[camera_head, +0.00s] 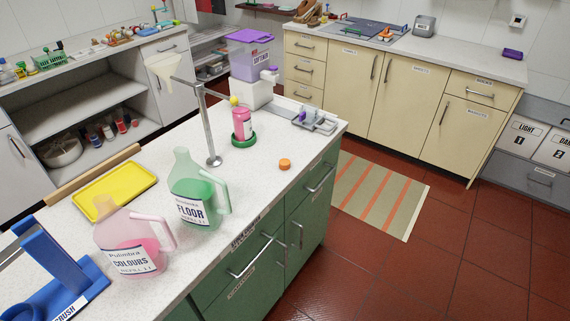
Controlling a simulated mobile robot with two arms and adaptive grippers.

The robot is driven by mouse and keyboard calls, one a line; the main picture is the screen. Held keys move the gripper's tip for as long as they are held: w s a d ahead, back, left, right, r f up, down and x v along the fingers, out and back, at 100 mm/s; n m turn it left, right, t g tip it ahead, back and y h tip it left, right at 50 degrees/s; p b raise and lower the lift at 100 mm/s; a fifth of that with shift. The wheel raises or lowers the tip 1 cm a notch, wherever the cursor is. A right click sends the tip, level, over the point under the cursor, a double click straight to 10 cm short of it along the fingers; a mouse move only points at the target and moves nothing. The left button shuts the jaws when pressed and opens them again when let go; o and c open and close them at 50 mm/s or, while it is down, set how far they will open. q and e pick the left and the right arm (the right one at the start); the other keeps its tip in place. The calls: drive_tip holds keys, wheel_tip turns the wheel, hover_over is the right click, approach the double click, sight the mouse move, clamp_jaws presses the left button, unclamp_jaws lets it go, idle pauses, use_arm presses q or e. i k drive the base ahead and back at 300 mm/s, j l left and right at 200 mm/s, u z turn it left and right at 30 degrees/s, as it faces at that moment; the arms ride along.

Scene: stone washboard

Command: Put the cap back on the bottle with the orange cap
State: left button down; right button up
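An orange cap (285,164) lies by itself on the white speckled counter, near its right front edge. No bottle wears an orange cap. A translucent green jug labelled FLOOR (190,190) stands upright to the left of the cap, with no cap visible on its neck. Neither of my grippers is in view.
A metal post (207,125) carrying a funnel (163,68) rises from the counter (255,195). A yellow tray (115,188), a blue stand (60,270) and a purple-lidded SOFTENER container (250,55) also stand there. The counter around the cap is clear.

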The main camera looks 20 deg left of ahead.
sight(240, 113)
drive_tip(key=i+l+u, duration=0.15)
drive_tip(key=u, duration=0.5)
drive_tip(key=i+l+u, duration=0.15)
drive_tip(key=l, duration=0.2)
drive_tip(key=i+l+u, duration=0.1)
drive_tip(key=l, duration=0.25)
drive_tip(key=i+l+u, duration=0.15)
drive_tip(key=l, duration=0.2)
drive_tip(key=i+l+u, duration=0.1)
drive_tip(key=l, duration=0.25)
drive_tip(key=i+l+u, duration=0.15)
drive_tip(key=l, duration=0.25)
drive_tip(key=i+l, duration=0.1)
drive_tip(key=l, duration=0.45)
drive_tip(key=i+l, duration=0.1)
drive_tip(key=l, duration=0.4)
